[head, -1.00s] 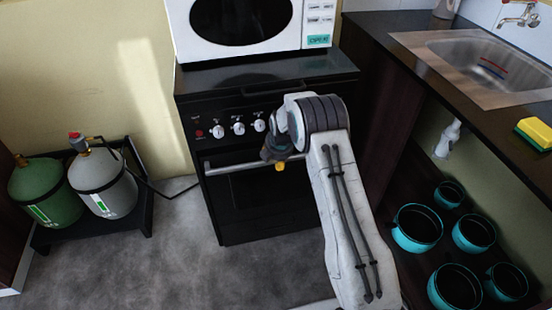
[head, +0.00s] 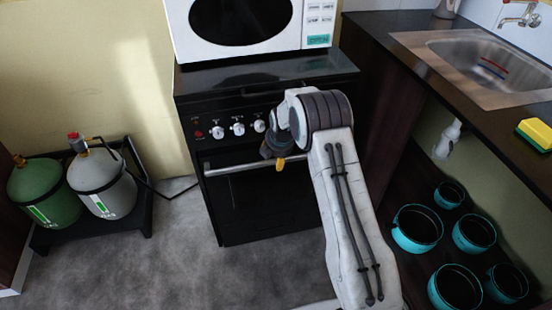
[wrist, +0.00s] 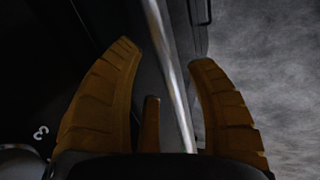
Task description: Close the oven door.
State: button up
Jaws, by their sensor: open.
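The black oven (head: 262,200) stands in the middle of the head view. Its door, with a dark window and a silver bar handle (head: 235,167), looks upright and shut or nearly shut; I cannot tell if a small gap remains. My gripper (head: 280,165) is at the right part of the handle, in front of the knobs' lower edge, and partly hidden by my wrist. In the wrist view my gripper (wrist: 165,54) is open, with its orange-brown fingers on either side of the handle bar (wrist: 172,75). I cannot tell whether they touch it.
A white microwave (head: 250,22) sits on the oven. Gas bottles (head: 103,185) stand on a low black rack at left. A sink counter (head: 400,60) is at right, with several teal pots (head: 418,228) below. The floor (head: 190,260) before the oven is clear.

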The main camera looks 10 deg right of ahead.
jog(key=v, duration=1)
jog(key=shift+s, duration=0.1)
jog(key=s+r+m+p, duration=0.9)
jog(key=s+r, duration=0.8)
jog(key=r, duration=0.5)
jog(key=s+r+m+p, duration=0.3)
jog(key=s+m, duration=0.1)
jog(key=s, duration=0.6)
jog(key=s+r+m+p, duration=0.3)
jog(key=s+r+m, duration=0.1)
jog(key=s, duration=0.6)
jog(key=shift+s+m+g+p, duration=0.35)
jog(key=shift+m+g, duration=0.05)
jog(key=shift+m, duration=0.1)
jog(key=shift+a, duration=0.1)
